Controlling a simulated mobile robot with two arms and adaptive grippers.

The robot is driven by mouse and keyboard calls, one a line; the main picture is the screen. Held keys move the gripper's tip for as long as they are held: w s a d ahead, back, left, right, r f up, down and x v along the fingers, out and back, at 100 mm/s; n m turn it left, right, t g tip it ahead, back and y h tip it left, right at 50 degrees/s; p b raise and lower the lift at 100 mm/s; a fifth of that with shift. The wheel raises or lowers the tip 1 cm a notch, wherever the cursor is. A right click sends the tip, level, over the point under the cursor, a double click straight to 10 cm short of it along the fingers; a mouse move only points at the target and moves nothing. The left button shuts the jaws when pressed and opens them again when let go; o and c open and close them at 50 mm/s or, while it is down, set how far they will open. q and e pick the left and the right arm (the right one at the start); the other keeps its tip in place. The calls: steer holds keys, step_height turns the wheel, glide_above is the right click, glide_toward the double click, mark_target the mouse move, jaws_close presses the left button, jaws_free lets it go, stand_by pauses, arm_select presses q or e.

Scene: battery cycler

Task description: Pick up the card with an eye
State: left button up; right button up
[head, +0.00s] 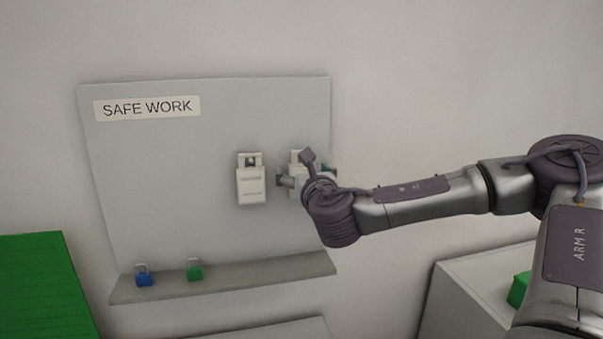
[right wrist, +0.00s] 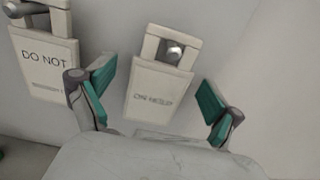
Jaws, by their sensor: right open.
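Two pale cards hang side by side on the grey board, each with an eye at its top around a metal peg. The left card (head: 251,186) shows whole in the head view; in the right wrist view it (right wrist: 50,68) reads "DO NOT". The right card (head: 295,158) is mostly hidden behind my right gripper (head: 306,177) in the head view. In the right wrist view this card (right wrist: 158,92) has blurred text and lies between the spread green-padded fingers of my right gripper (right wrist: 156,82). The gripper is open; I cannot tell whether it touches the card. My left gripper is not in view.
The board (head: 165,180) carries a "SAFE WORK" label (head: 148,107). A blue padlock (head: 144,279) and a green padlock (head: 194,272) stand on its ledge (head: 245,277). A green surface (head: 40,285) is at lower left, a pale box (head: 465,300) at lower right.

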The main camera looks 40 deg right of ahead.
steer(key=shift+s, duration=0.1)
steer(key=shift+c, duration=1.1)
steer(key=c, duration=0.7)
steer(key=shift+c, duration=0.2)
steer(key=shift+r+b, duration=0.25)
steer(key=shift+b, duration=0.45)
steer(key=b+v, duration=1.2)
steer(key=v, duration=0.6)
steer(key=shift+r, duration=0.15)
